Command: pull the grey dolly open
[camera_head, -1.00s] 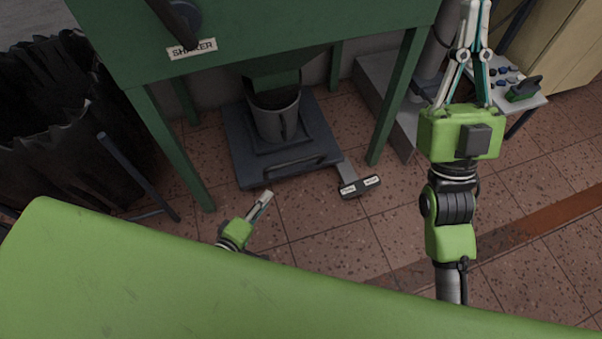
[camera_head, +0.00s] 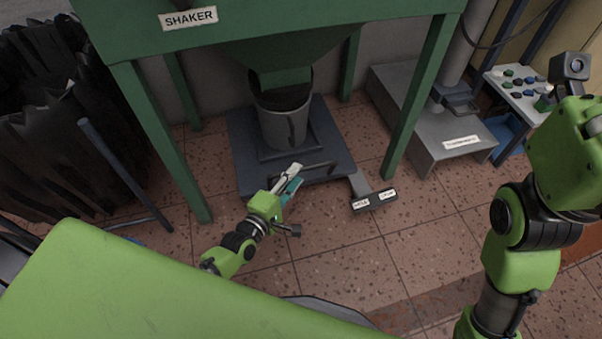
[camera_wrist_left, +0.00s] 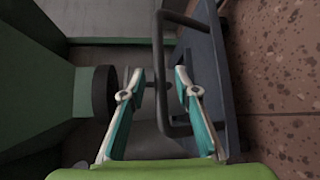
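The grey dolly (camera_head: 242,145) is a dark blue-grey platform on the floor under the green shaker, bearing a dark grey bucket (camera_head: 283,128). Its bar handle (camera_head: 322,164) is along the front edge. Contact cannot be told. My right gripper's green body is at the right edge of the head view; its fingers are hidden.
The shaker's green legs (camera_head: 418,100) stand either side of the dolly. A labelled pedal (camera_head: 375,201) is on the floor at its front right. Black sacks (camera_head: 50,120) are at left, a grey metal unit (camera_head: 430,120) at right. Tiled floor in front is mostly clear.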

